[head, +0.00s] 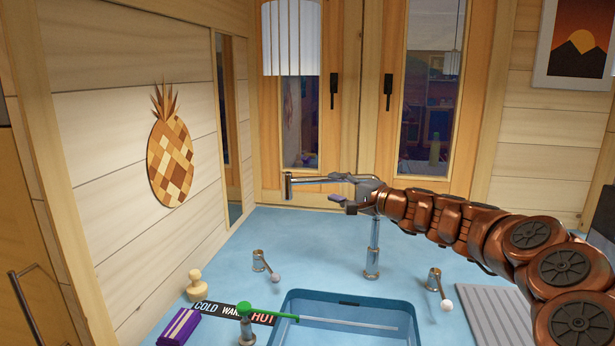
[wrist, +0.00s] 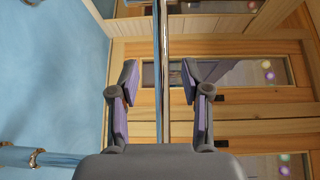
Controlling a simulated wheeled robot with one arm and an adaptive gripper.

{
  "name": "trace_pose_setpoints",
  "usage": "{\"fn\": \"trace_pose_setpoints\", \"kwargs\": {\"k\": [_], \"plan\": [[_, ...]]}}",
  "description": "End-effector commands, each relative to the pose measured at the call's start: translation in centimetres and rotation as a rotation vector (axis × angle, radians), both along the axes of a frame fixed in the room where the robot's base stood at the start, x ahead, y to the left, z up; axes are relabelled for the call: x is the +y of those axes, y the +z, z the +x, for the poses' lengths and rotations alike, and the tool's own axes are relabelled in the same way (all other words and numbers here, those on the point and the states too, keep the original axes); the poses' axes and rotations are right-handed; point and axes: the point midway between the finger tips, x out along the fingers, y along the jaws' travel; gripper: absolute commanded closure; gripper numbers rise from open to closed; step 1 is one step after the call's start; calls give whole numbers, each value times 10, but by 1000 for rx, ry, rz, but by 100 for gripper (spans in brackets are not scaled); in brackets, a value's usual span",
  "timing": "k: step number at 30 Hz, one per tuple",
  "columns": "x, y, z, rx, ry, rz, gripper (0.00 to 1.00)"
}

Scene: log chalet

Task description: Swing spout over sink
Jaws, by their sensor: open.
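The chrome faucet has an upright post (head: 372,255) behind the sink. Its long spout (head: 312,180) points left from the post top, over the blue counter rather than the sink, with a short downturned end. The blue sink basin (head: 290,303) is at the bottom of the head view. My gripper (head: 340,188) is at the spout, near the post. In the wrist view, my gripper (wrist: 158,80) is open, with the spout (wrist: 161,60) running between its two purple-padded fingers. Gaps show on both sides of the spout. The gripper partly hides the spout's joint with the post.
Two tap levers, left (head: 262,263) and right (head: 436,283), flank the post. Windows (head: 430,100) stand behind.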

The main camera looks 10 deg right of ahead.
Motion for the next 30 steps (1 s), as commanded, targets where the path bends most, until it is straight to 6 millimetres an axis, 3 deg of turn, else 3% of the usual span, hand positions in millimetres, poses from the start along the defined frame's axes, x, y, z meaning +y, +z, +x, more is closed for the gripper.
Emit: {"fn": "trace_pose_setpoints", "kwargs": {"k": [3,18,30], "plan": [[-4,0,7,1,-14,11,52],[34,-1,56,0,-5,8,52],[42,-3,69,1,-6,9,52]]}}
